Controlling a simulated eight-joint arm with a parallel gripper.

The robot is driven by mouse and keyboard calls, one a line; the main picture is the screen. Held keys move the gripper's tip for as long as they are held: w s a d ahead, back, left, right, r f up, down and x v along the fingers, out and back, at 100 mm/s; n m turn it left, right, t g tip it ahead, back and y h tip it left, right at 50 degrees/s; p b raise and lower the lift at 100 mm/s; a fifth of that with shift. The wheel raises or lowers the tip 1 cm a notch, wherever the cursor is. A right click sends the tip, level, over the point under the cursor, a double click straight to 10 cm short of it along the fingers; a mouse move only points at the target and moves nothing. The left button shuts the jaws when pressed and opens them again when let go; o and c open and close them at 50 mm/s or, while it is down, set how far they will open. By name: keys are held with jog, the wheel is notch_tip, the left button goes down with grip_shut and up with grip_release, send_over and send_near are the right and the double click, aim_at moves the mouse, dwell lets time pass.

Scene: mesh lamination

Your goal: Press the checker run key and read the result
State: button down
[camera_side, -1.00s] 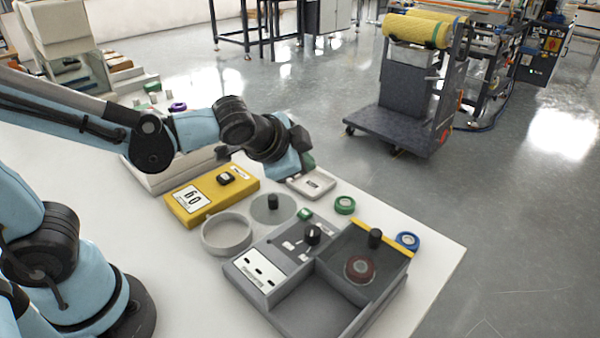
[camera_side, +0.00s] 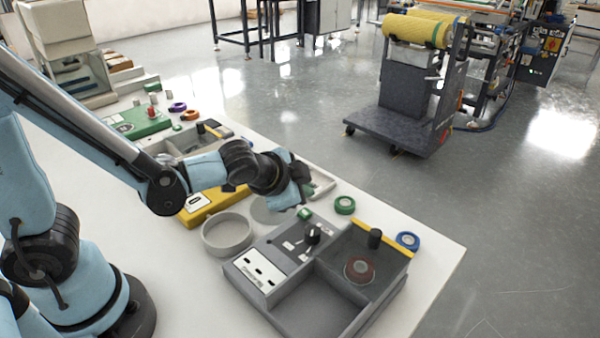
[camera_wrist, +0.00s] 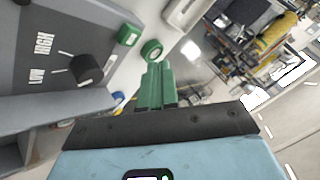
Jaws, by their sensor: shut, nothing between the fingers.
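The checker is a grey box (camera_side: 285,238) at the front of the table, with a pale label panel (camera_side: 261,269), a black knob (camera_side: 312,234) and a see-through lid with a yellow edge over a dark red roll (camera_side: 359,270). A small green block (camera_side: 305,213) is at its back edge; I cannot tell if this is the run key. It also shows in the wrist view (camera_wrist: 128,35). My gripper (camera_wrist: 157,70) has green fingers, shut and empty. In the side view it is above the table behind the checker, apart from it, its fingertips partly hidden by the wrist.
A yellow meter (camera_side: 205,207), a round grey dish (camera_side: 227,234) and a pale tray (camera_side: 322,184) lie behind the checker. A green tape roll (camera_side: 345,205) and a blue roll (camera_side: 407,241) are near the right edge. The table's front left is bare.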

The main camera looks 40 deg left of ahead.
aim_at(303, 215)
jog(key=shift+f, duration=1.2)
jog(key=shift+f, duration=0.15)
dwell(1.2)
jog(key=shift+f, duration=0.3)
jog(key=shift+f, duration=0.45)
dwell(0.9)
jog(key=shift+r, duration=0.9)
jog(key=shift+r, duration=2.5)
